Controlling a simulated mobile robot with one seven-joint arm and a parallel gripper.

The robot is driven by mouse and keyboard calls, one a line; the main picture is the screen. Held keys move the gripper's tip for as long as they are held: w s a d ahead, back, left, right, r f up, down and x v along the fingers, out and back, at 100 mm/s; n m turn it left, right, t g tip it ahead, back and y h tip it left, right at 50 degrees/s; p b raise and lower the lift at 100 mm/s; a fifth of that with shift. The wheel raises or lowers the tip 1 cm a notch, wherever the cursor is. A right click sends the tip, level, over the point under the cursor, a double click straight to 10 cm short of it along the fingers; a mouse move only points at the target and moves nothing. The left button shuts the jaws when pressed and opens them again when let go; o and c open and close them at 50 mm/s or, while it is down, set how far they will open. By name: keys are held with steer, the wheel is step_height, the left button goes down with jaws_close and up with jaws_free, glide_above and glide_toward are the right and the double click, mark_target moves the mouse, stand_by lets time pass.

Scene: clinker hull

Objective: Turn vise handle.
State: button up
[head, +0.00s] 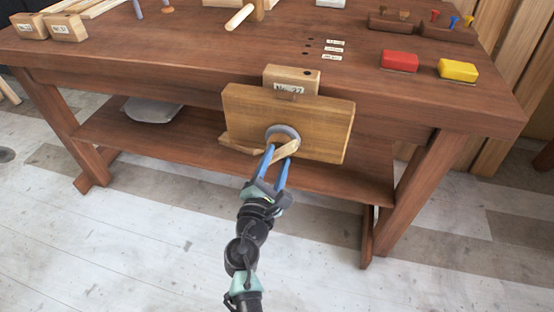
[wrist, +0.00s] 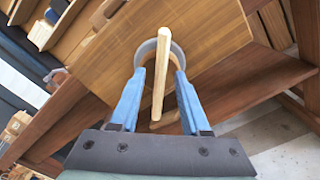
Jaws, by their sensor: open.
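The vise's wooden front jaw (head: 325,125) is on the front of the workbench, with a grey round collar (head: 279,133) at its centre. The vise handle (head: 238,146) is a pale wooden bar, partly hidden behind my gripper in the head view. In the wrist view the handle (wrist: 161,75) runs between my fingers, in front of the collar (wrist: 147,50). My gripper (wrist: 155,85) is open, with one blue finger on each side of the handle. Gaps show between the fingers and the bar. It also shows in the head view (head: 279,152) in front of the collar. A labelled wooden block (head: 291,78) sits above the jaw.
The workbench (head: 190,55) carries a red block (head: 399,61), a yellow block (head: 457,70), and labelled wooden blocks (head: 65,27) at the left. A lower shelf (head: 190,135) holds a grey item (head: 151,110). Floor in front is clear.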

steer(key=shift+w+d, duration=0.1)
steer(key=shift+w, duration=0.2)
jaws_close()
steer(key=shift+f+m, duration=0.1)
steer(key=shift+m, duration=0.2)
steer(key=shift+f+m+b, duration=0.15)
steer(key=shift+m+b, duration=1.25)
steer(key=shift+m, duration=0.4)
steer(key=shift+f+m+b, duration=0.15)
steer(key=shift+m+b, duration=1.2)
steer(key=shift+m, duration=0.45)
steer(key=shift+s+f, duration=0.1)
steer(key=shift+f, duration=0.05)
